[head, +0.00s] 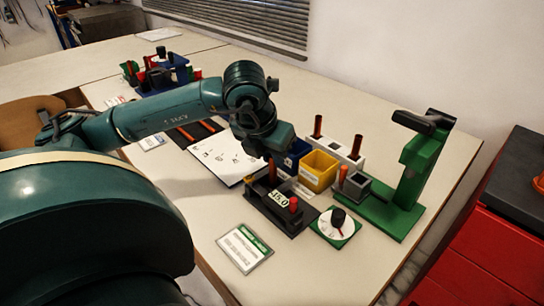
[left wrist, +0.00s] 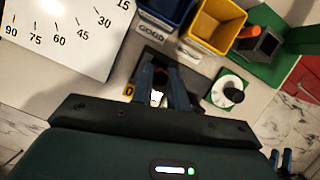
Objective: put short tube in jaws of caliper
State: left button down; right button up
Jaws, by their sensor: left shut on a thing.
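In the left wrist view, the left gripper (left wrist: 161,92) covers much of the caliper. Whether the tube touches the jaws is hidden. Two dark blue fingers of my right gripper (left wrist: 281,161) show at the lower right, apart and empty.
A yellow bin (head: 319,171) and a blue bin (head: 296,152) stand behind the caliper. A white dial on a green base (head: 337,225), a grey block with an orange tube (head: 354,184) and a green stand (head: 409,190) are right. A label card (head: 244,248) lies in front.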

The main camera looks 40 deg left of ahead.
pick_arm(q)
jog(key=shift+f, duration=0.15)
jog(key=c, duration=1.4)
grip_release()
jog(key=shift+o, duration=0.2)
jog(key=p+v, duration=0.2)
jog(key=v, duration=1)
